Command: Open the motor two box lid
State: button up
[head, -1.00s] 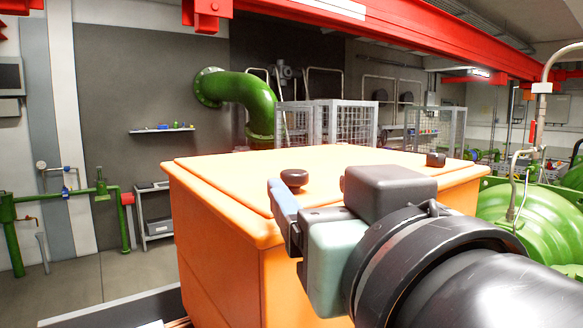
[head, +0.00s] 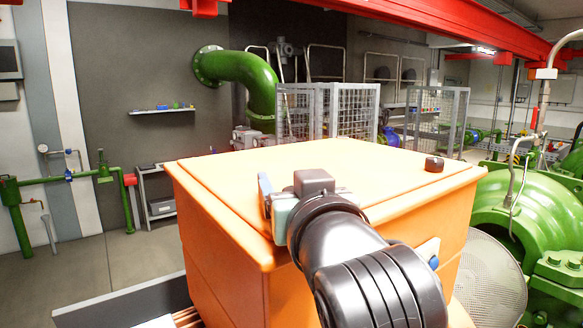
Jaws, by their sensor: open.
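The orange motor box (head: 225,265) stands in front of me with its flat orange lid (head: 320,160) lying shut on top. My gripper (head: 267,195) is at the lid's near edge, left of the middle, partly hidden behind my own wrist. A blue-grey finger shows at its left side. The second black knob is hidden behind my gripper and wrist. I cannot tell whether the fingers touch that knob or the lid.
A large green pump casing (head: 540,205) and a perforated guard (head: 490,285) stand close on the right of the box. Wire mesh cages (head: 350,110) and a green pipe (head: 245,88) are behind it. The floor (head: 125,260) on the left is mostly clear.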

jog(key=shift+w+f, duration=0.1)
jog(key=shift+w, duration=0.15)
grip_shut()
dwell(1.3)
